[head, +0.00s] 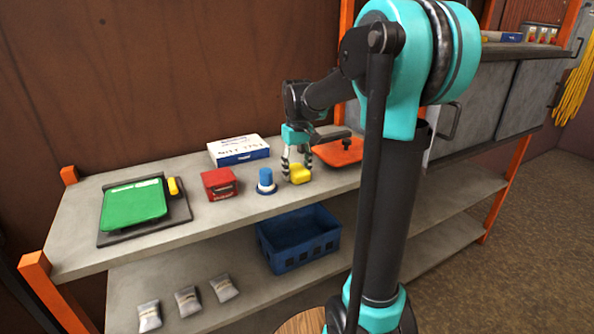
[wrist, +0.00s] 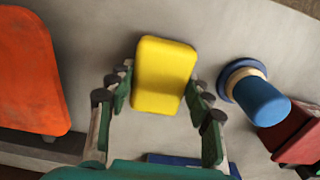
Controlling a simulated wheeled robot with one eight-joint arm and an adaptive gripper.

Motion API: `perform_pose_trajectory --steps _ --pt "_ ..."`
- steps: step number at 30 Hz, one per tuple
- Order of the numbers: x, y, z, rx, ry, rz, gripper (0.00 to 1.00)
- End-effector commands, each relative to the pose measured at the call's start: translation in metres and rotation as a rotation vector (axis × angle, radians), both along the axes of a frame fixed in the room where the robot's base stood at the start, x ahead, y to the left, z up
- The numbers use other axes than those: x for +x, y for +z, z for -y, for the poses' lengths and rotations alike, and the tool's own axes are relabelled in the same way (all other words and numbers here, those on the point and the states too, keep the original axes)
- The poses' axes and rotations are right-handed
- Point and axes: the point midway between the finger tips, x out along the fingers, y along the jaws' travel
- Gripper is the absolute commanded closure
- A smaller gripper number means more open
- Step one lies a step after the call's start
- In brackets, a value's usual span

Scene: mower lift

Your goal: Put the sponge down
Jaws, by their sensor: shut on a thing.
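The yellow sponge (head: 299,174) is at the upper shelf of the workbench, near its front edge. My gripper (head: 297,170) is above it with the fingers pointing down and shut on the sponge. In the wrist view the sponge (wrist: 163,75) sits between the two dark-tipped fingers (wrist: 160,92), its far part sticking out beyond them. Whether its underside touches the shelf (head: 330,185) cannot be told.
A blue cylinder on a round base (head: 266,181) stands close left of the sponge, then a red box (head: 219,184) and a green item on a dark tray (head: 134,206). An orange-red plate (head: 340,153) is to the right. A white-blue box (head: 238,150) is behind. A blue crate (head: 299,240) is below.

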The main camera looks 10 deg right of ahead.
Motion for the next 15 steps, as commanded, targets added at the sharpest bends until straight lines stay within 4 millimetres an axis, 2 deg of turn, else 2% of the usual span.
perform_pose_trajectory --steps 11,12,15 --pt "0.0004 -0.0037 0.0 0.0 0.0 0.0 0.81" --pt "0.0003 -0.0035 0.0 0.0 0.0 0.0 0.46" --pt "0.0003 -0.0034 0.0 0.0 0.0 0.0 0.33"
